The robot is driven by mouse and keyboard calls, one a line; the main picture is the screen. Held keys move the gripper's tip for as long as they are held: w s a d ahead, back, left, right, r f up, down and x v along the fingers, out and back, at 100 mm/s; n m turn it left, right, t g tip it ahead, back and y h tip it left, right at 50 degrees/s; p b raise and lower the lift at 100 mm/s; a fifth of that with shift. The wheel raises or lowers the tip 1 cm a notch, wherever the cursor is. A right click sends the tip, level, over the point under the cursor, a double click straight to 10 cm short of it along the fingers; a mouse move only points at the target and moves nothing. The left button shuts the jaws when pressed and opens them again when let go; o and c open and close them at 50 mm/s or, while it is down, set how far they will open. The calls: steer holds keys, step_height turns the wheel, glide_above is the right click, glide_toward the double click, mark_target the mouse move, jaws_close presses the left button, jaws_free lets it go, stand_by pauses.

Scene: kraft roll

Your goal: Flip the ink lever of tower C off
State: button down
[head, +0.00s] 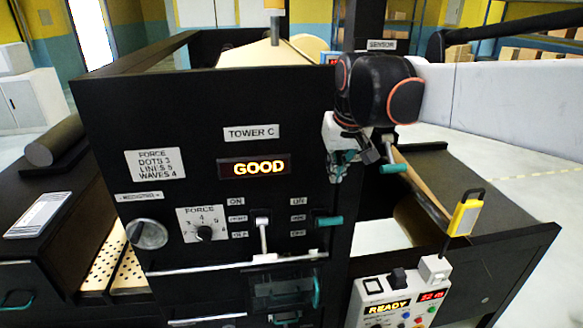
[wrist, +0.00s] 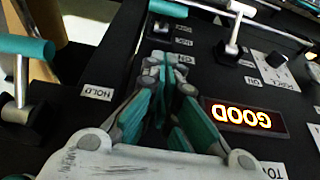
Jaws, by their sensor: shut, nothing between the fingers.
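The tower C panel (head: 140,225) is black, with a white TOWER C label (head: 251,132). Low on it, between two columns of small labels, a lever with a pale handle (head: 264,257) hangs down; it also shows in the wrist view (wrist: 236,28). To its right is a lever with a teal handle (head: 330,221), also at the top of the wrist view (wrist: 168,8). The middle labels are too small to read, so I cannot tell which is the ink lever. My gripper (head: 340,175) is shut and empty, above and apart from the teal-handled lever; its fingers fill the wrist view's middle (wrist: 167,68).
A display (head: 253,167) reads GOOD. Left are a FORCE dial (head: 204,232) and a round knob (head: 147,234). Another teal-handled lever (head: 393,168) is close right of my gripper, beside a HOLD label (wrist: 97,92). A control box (head: 375,300) reads READY.

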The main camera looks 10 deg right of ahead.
glide_above(329, 218)
steer(key=w, duration=0.3)
steer(key=f, duration=0.7)
steer(key=shift+d+f+p, duration=0.2)
steer(key=shift+f+p, duration=0.2)
steer(key=shift+s+f, duration=0.3)
steer(key=shift+f, duration=0.2)
steer(key=shift+s+f, duration=0.25)
steer(key=shift+f, duration=0.25)
steer(key=shift+s+f+p, duration=0.3)
steer(key=shift+s+f, duration=0.1)
steer(key=shift+f, duration=0.1)
steer(key=shift+w+f, duration=0.1)
steer(key=shift+f, duration=0.05)
steer(key=shift+f, duration=0.1)
